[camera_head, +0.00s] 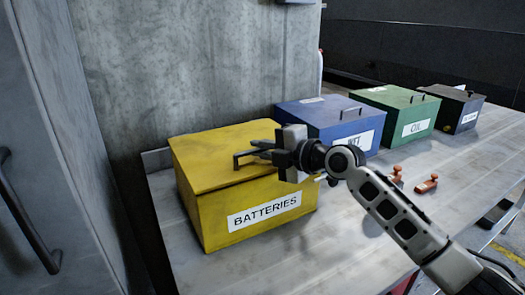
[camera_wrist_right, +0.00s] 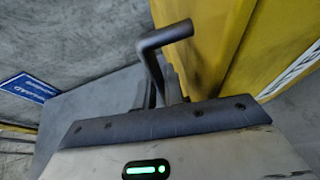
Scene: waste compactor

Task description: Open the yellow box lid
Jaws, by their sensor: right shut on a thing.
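The yellow box (camera_head: 245,218) with a BATTERIES label stands at the left end of the grey table. Its yellow lid (camera_head: 205,155) looks closed, or very nearly so. A dark bar handle (camera_head: 238,161) sits at the lid's front edge. My right gripper (camera_head: 262,152) reaches in from the right and is shut on this handle. In the right wrist view the bent handle (camera_wrist_right: 165,38) runs down between the fingers of my right gripper (camera_wrist_right: 162,88), beside the yellow box (camera_wrist_right: 230,45). My left gripper is in neither view.
A blue box (camera_head: 325,118), a green box (camera_head: 405,108) and a black box (camera_head: 455,105) stand in a row to the right. Small orange items (camera_head: 427,184) lie on the table (camera_head: 320,250). A concrete wall (camera_head: 190,70) rises close behind the yellow box.

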